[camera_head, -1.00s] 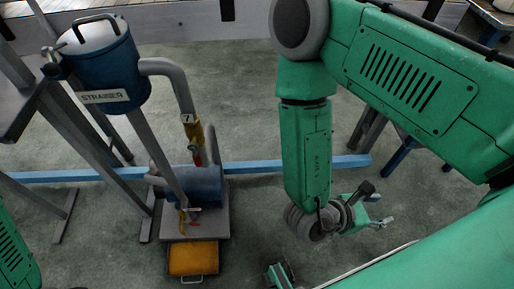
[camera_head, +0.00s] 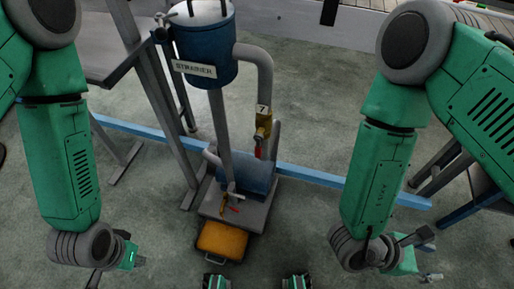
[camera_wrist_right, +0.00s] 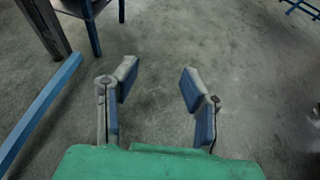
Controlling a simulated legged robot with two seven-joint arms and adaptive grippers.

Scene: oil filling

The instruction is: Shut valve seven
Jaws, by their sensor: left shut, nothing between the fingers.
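Valve seven is a yellow valve body (camera_head: 263,126) under a white "7" tag (camera_head: 262,110) on the grey pipe beside the strainer. Its red handle (camera_head: 258,152) hangs below it, roughly along the pipe. My left gripper (camera_head: 138,262) is low at the left, shut and empty, well apart from the valve; its fingertips show only small. My right gripper (camera_head: 430,259) is low at the right, far from the valve. In the right wrist view it (camera_wrist_right: 157,82) is open and empty over bare floor.
The blue strainer tank (camera_head: 207,48) stands above a blue pump (camera_head: 250,172) on a grey base. An orange box (camera_head: 222,240) sits in front. A blue floor beam (camera_head: 318,176) crosses behind. A grey frame leg (camera_head: 160,95) stands left of the strainer. Grey floor is open around.

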